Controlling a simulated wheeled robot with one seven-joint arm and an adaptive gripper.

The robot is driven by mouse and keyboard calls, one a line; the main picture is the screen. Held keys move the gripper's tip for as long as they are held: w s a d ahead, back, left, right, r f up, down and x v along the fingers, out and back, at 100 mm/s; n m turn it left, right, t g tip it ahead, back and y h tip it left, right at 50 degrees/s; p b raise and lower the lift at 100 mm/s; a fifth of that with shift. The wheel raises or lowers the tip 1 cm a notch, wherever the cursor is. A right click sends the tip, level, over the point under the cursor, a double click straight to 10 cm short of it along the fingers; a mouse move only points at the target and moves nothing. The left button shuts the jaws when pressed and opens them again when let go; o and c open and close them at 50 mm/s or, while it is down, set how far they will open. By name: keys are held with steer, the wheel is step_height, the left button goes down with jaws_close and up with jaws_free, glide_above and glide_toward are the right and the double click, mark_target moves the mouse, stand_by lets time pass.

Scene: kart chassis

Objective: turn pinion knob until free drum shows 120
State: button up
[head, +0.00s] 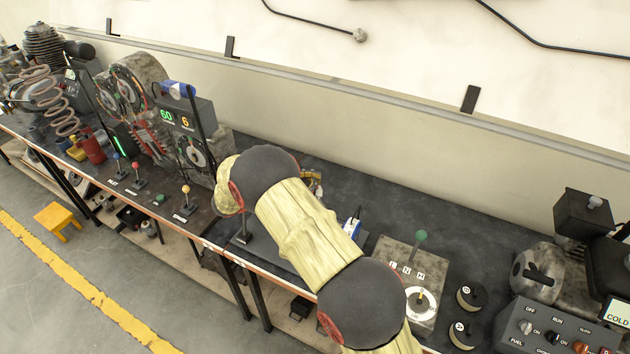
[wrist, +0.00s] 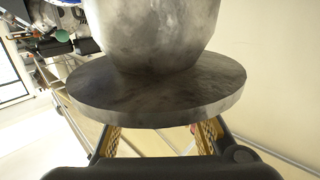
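A large grey metal disc (wrist: 160,95) with a rounded grey body (wrist: 155,35) on it fills the middle of the wrist view. My gripper (wrist: 160,138) comes from below, its two yellow-padded fingers apart on either side. The disc hides the fingertips, so I cannot tell whether they hold anything. In the head view my arm hides the gripper. A machine with gear wheels (head: 122,88) and a grey drum-like body (head: 147,68) stands on the left bench. Its display box (head: 185,118) reads green 60 and orange 6. I cannot pick out the pinion knob for certain.
A lever plate with a green knob (head: 420,237), black round weights (head: 469,296) and a control panel (head: 556,330) are at right. The bench behind my arm has clear room.

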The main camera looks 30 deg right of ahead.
steer(key=o, duration=0.6)
steer(key=shift+s, duration=0.1)
steer(key=shift+o, duration=0.6)
steer(key=w+a, duration=0.2)
steer(key=a, duration=0.9)
steer(key=shift+a, duration=0.4)
steer(key=shift+w, duration=0.1)
